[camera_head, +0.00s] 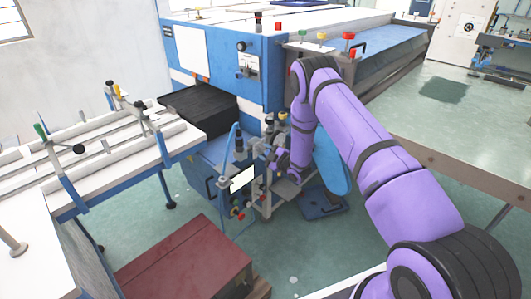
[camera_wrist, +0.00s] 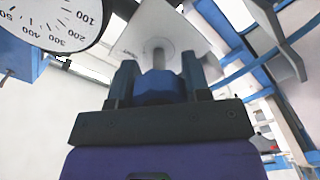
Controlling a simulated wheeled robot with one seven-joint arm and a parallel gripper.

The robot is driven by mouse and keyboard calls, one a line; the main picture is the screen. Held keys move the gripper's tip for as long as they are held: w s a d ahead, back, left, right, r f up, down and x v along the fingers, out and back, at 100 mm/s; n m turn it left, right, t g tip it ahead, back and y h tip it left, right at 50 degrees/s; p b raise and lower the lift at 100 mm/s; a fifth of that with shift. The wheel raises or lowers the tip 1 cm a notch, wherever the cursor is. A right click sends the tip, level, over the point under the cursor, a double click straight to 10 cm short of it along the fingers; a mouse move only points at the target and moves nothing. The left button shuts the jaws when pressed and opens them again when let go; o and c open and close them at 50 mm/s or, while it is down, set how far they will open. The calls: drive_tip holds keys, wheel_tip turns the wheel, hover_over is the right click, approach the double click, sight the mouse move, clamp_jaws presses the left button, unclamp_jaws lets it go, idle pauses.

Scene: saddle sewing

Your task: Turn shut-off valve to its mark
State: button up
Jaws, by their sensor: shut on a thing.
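My gripper (camera_wrist: 159,76) is shut on a blue valve handle (camera_wrist: 157,90) in the wrist view, one dark finger on each side of it. A thin shaft runs from the handle to a pale grey plate (camera_wrist: 138,33) behind it. Faint lettering shows on the plate's left part, too small to read. I cannot make out the valve's mark. In the head view my purple arm reaches down to a small stand of fittings, and my gripper (camera_head: 275,158) is at its right side. The handle cannot be told apart there.
A round pressure gauge (camera_wrist: 50,18) is close to the upper left of my gripper in the wrist view. In the head view a large blue machine (camera_head: 215,50) stands behind the fittings stand (camera_head: 268,190). A dark red box (camera_head: 185,262) stands at the front, and a white-topped table (camera_head: 90,160) is left.

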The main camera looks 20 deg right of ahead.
drive_tip(key=n, duration=0.4)
drive_tip(key=shift+f+n, duration=0.15)
drive_tip(key=shift+n, duration=0.15)
drive_tip(key=shift+s+f+n, duration=0.1)
drive_tip(key=shift+n, duration=1.5)
drive_tip(key=o, duration=0.9)
drive_tip(key=v, duration=1)
drive_tip(key=shift+s+d, duration=0.2)
drive_tip(key=shift+s, duration=0.15)
